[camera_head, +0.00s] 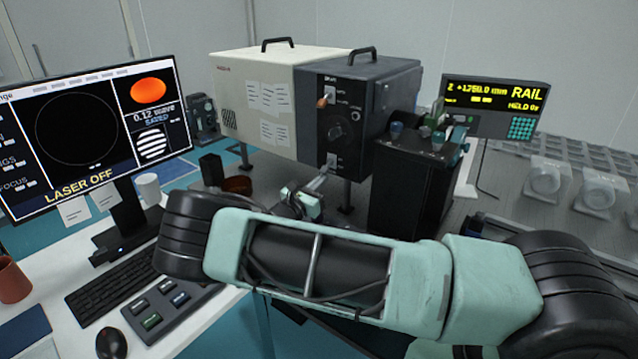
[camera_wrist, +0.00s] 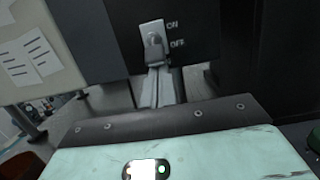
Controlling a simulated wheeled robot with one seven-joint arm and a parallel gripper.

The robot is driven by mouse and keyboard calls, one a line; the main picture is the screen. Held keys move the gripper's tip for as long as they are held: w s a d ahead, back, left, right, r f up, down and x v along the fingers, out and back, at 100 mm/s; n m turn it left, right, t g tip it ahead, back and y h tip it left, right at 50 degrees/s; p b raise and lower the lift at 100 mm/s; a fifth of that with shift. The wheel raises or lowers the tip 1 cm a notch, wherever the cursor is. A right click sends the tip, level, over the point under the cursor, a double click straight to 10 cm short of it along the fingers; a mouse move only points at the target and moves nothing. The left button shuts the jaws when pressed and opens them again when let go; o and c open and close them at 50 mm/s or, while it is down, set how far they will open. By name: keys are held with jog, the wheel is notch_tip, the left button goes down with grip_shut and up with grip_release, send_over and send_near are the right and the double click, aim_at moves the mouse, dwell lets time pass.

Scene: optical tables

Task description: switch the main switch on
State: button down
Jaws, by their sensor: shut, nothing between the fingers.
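A metal toggle switch (camera_wrist: 153,36) with ON above OFF printed beside it is on the dark panel in the wrist view. Its lever tip sits low, near the OFF label. In the head view this small switch (camera_head: 333,161) is low on the dark front of the cream-and-grey box (camera_head: 345,105). My gripper (camera_wrist: 159,72) is shut and empty, its fingertips right below the switch lever. I cannot tell whether they touch it. The gripper also shows in the head view (camera_head: 321,180), just below the box's front, partly hidden by my arm.
An orange-tipped lever (camera_head: 322,101) and a round knob (camera_head: 335,131) are higher on the same panel. A black unit (camera_head: 408,190) stands close on the right. The monitor (camera_head: 85,125) at left reads LASER OFF. A mug (camera_head: 148,188) stands beside it.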

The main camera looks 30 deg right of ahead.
aim_at(325, 167)
jog(key=shift+a+r+g+y+p, duration=0.35)
jog(key=shift+y+p, duration=0.45)
jog(key=shift+p, duration=0.3)
jog(key=r+y+p, duration=0.1)
jog(key=p, duration=0.1)
jog(key=r+y+p, duration=0.1)
jog(key=p, duration=0.1)
jog(key=shift+s+a+g, duration=0.15)
jog(key=shift+a+g, duration=0.05)
jog(key=shift+g, duration=0.15)
jog(key=y+p, duration=0.1)
jog(key=r+g+y+p, duration=0.1)
jog(key=p, duration=0.1)
jog(key=shift+s+a+r+y, duration=0.1)
jog(key=shift+r+y, duration=0.15)
jog(key=shift+y, duration=0.15)
jog(key=r+g+y+p, duration=0.1)
jog(key=y+p, duration=0.1)
jog(key=p, duration=0.1)
jog(key=shift+r, duration=0.1)
jog(key=shift+a+f, duration=0.15)
jog(key=shift+f, duration=0.3)
jog(key=shift+r, duration=0.1)
jog(key=shift+r+p, duration=0.4)
jog(key=shift+r, duration=0.3)
jog(key=shift+r, duration=0.15)
